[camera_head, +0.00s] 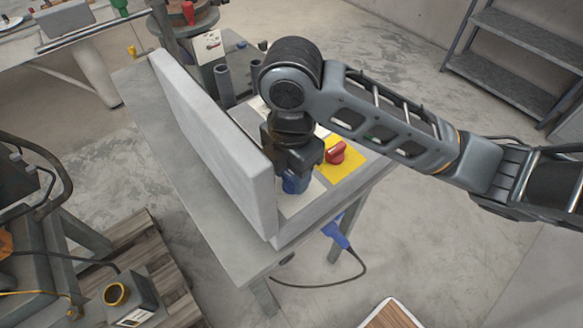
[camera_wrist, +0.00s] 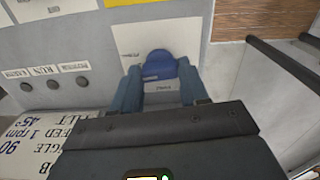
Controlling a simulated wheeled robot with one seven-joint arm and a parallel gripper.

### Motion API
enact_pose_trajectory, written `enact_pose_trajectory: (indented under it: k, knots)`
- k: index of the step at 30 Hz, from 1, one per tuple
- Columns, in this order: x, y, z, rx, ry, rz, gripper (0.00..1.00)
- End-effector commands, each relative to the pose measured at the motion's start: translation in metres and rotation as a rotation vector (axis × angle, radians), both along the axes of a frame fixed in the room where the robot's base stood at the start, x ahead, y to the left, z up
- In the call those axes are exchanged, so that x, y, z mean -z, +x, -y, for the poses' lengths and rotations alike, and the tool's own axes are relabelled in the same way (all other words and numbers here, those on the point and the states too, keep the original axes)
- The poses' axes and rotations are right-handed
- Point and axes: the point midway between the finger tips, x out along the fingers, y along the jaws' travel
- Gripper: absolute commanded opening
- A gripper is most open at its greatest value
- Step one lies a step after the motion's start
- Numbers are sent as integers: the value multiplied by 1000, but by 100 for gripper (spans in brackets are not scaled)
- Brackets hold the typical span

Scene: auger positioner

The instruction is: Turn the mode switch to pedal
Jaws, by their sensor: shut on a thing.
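The mode switch (camera_wrist: 160,64) is a blue knob on a white label plate (camera_wrist: 190,35) of the grey panel. In the wrist view my gripper (camera_wrist: 159,78) has its two blue fingers on either side of the knob, shut on it. Small print shows on the plate left of the knob and below it, too small to read surely. In the head view my gripper (camera_head: 294,184) reaches down onto the panel behind the upright grey slab, and it hides most of the switch.
A red knob on a yellow plate (camera_head: 341,164) sits close right of my gripper. A tall grey slab (camera_head: 215,140) stands close on its left. Several round dark buttons (camera_wrist: 54,84) with labels are left in the wrist view. A blue plug with cable (camera_head: 336,234) hangs below the table.

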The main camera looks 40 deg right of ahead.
Motion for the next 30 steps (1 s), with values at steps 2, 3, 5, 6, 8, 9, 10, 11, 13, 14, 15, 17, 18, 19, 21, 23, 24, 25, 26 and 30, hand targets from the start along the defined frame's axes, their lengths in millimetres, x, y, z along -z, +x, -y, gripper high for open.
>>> enact_pose_trajectory:
  k: [2, 3, 5, 6, 8, 9, 10, 11, 13, 14, 15, 17, 18, 19, 21, 23, 24, 25, 26, 30]
  knots:
    - [-1, 0, 0, 34, 1, 1, 14]
    - [-1, 0, 0, 50, 1, 1, 14]
    - [-1, 0, 0, 67, 1, 1, 14]
    - [-1, 0, 0, 78, 1, 1, 14]
    - [-1, 0, 0, 90, 1, 1, 14]
    - [-1, 0, 0, 96, 1, 1, 14]
    - [0, 0, 0, 100, 1, 1, 14]
    - [0, 0, 0, 103, 1, 1, 14]
    - [0, 0, 0, 108, 1, 1, 14]
    - [0, 0, 0, 109, 1, 1, 14]
    - [0, 0, 0, 110, 1, 1, 14]
    - [0, 0, 0, 111, 1, 1, 14]
    - [0, 0, 0, 111, 1, 1, 14]
    - [0, 0, 0, 111, 1, 1, 14]
    - [0, 0, 0, 111, 1, 1, 14]
    - [0, 0, 0, 111, 1, 2, 14]
    - [0, 0, 0, 111, 1, 2, 45]
    - [0, 0, 0, 111, 1, 2, 48]
    - [0, 0, 0, 110, 1, 2, 51]
    - [0, 0, 0, 110, 1, 1, 64]
